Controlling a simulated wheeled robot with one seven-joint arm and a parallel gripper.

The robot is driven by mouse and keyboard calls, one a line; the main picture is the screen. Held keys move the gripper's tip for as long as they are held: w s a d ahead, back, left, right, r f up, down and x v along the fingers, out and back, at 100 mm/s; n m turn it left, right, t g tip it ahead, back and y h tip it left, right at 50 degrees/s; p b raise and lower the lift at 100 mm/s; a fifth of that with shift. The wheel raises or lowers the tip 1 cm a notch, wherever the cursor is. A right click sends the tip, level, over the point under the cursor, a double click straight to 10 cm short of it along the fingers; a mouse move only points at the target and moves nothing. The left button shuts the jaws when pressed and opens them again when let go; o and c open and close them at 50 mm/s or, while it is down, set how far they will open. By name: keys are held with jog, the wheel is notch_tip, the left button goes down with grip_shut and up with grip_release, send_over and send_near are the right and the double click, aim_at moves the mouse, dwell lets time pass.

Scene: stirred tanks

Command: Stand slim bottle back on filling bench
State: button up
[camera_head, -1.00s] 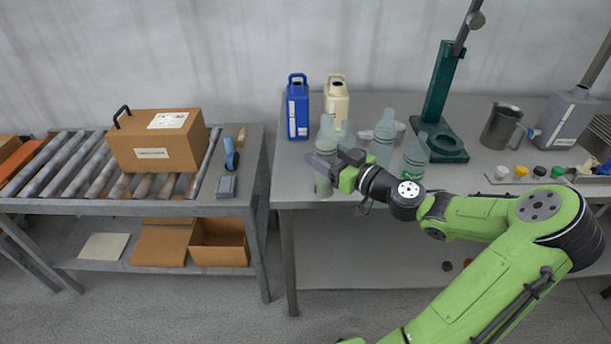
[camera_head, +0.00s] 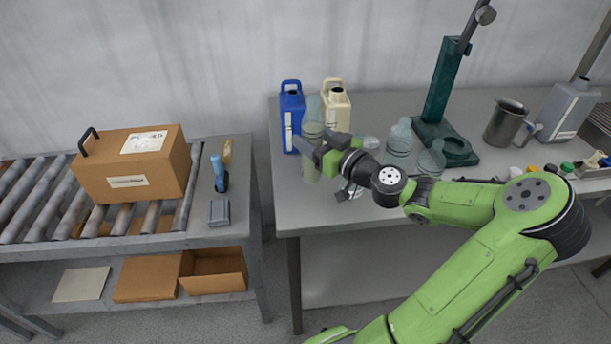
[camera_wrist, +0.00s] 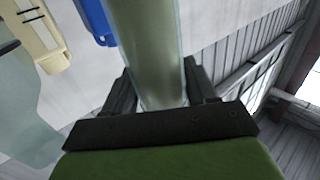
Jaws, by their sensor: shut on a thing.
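My gripper (camera_head: 318,152) is shut on the slim bottle (camera_head: 311,168), a tall clear bottle with pale greenish contents. In the head view its neck rises above the fingers and its lower end shows below them. It looks close to upright. It appears over the left part of the filling bench (camera_head: 330,215); I cannot tell whether its base touches the top.
A blue jug (camera_head: 292,115) and a cream jug (camera_head: 336,108) stand behind the bottle. Clear bottles (camera_head: 399,138) (camera_head: 431,160) and a green stand (camera_head: 440,95) are to the right. A conveyor table with a carton (camera_head: 130,170) is at left. The bench's front left is bare.

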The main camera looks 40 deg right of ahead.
notch_tip(320, 180, down, 7)
jog(key=shift+r+b, duration=0.2)
jog(key=shift+b, duration=0.8)
jog(key=o, duration=1.1)
jog(key=shift+r+p, duration=0.3)
jog(key=shift+p, duration=0.05)
jog(key=s, duration=1.2)
jog(key=shift+d+f, duration=0.15)
